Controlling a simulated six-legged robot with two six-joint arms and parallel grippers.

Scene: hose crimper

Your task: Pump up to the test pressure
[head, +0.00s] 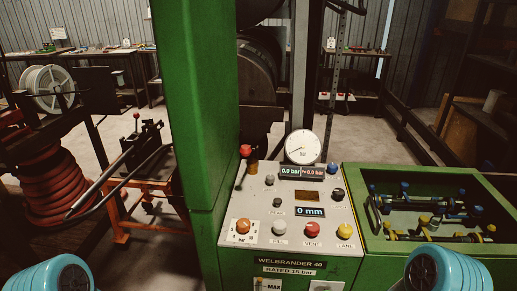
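A grey control panel (263,212) on the green machine faces me. A round white dial gauge (302,147) stands at its top, with its needle too small to read surely. Below it a display (303,172) appears to read 0.0 bar twice. A lever with a red ball (245,151) stands at the panel's upper left. Only blue parts of my arms show at the bottom corners; neither gripper's fingers show.
A green tray (482,178) with several hose fittings is right of the panel. Left, a dark device with a red-tipped lever (136,116) sits on an orange stand (122,238). A green column (195,100) rises left of the panel. Red hose coils (40,175) stand far left.

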